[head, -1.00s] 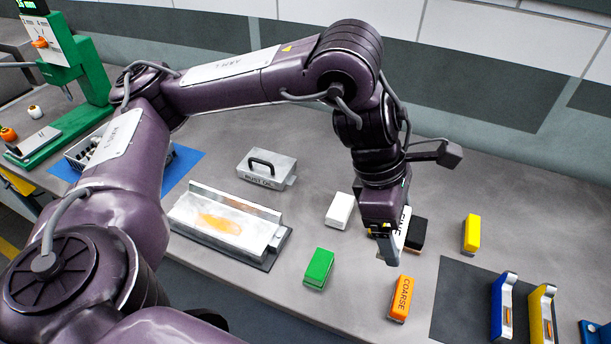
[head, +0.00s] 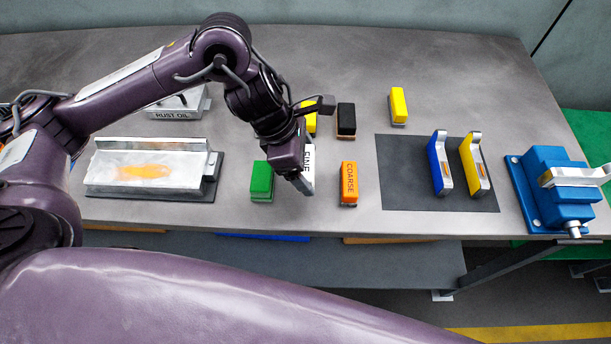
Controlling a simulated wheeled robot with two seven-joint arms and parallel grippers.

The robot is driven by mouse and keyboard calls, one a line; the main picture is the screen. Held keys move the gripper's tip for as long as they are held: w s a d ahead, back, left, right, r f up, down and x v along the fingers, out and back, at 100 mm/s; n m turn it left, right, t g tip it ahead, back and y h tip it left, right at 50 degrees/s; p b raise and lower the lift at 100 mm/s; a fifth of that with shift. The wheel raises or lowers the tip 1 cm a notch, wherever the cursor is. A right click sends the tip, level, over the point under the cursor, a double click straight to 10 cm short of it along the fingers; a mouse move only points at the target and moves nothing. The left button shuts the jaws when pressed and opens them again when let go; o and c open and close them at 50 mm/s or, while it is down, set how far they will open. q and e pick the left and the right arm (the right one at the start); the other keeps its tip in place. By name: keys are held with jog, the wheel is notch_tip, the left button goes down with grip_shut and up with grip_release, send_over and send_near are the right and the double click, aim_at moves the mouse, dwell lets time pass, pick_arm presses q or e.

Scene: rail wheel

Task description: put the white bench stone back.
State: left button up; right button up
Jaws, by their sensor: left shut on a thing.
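The white bench stone (head: 309,163), marked FINE, is in my left gripper (head: 302,184), which is shut on it. The gripper points down over the bench between the green stone (head: 262,178) and the orange COARSE stone (head: 348,180). The stone's lettered face shows beside the jaws; the rest is hidden by the gripper. I cannot tell whether its lower end touches the bench. A black stone (head: 346,120) lies behind, with a yellow one (head: 309,120) partly hidden by my arm. My right gripper is out of view.
Another yellow block (head: 398,104) lies farther right. A dark mat (head: 405,190) holds blue (head: 438,165) and yellow (head: 474,165) tools. A blue vise (head: 555,185) stands at the right edge. A tray (head: 108,174) with an orange patch and a RUST OIL box (head: 172,115) are left.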

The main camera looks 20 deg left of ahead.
aim_at(306, 175)
pick_arm(q)
jog(key=shift+f, duration=0.85)
notch_tip(306, 175, down, 3)
jog(key=shift+r+b, duration=0.15)
jog(key=shift+b, duration=0.25)
jog(key=shift+f, duration=0.45)
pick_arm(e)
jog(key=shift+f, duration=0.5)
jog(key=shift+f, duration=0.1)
pick_arm(q)
jog(key=shift+f, duration=0.15)
jog(key=o, duration=0.9)
jog(key=shift+o, duration=0.2)
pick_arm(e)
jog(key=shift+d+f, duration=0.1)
